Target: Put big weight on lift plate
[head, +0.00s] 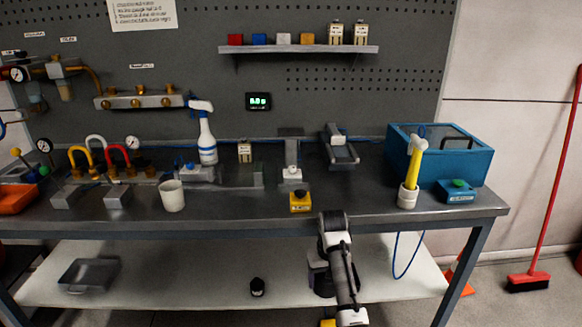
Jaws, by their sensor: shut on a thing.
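A small black weight-like object with a knob (257,287) stands on the lower shelf. I cannot tell whether it is the big weight. A small device with a pale round top and a grey upright behind it (292,173) stands at the middle of the bench. It may be the lift, but I cannot make out its plate clearly. My arm rises from the bottom edge to a joint at the bench's front edge. My gripper's fingers do not show, and neither does anything they hold. A bit of yellow (327,322) is cut off by the bottom edge.
A yellow box with a black knob (300,201) sits near the bench's front edge. A white cup (171,196) and spray bottle (207,137) stand left. A yellow-handled tool in a white holder (410,173) and a blue bin (440,150) stand right. The front middle-left bench is clear.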

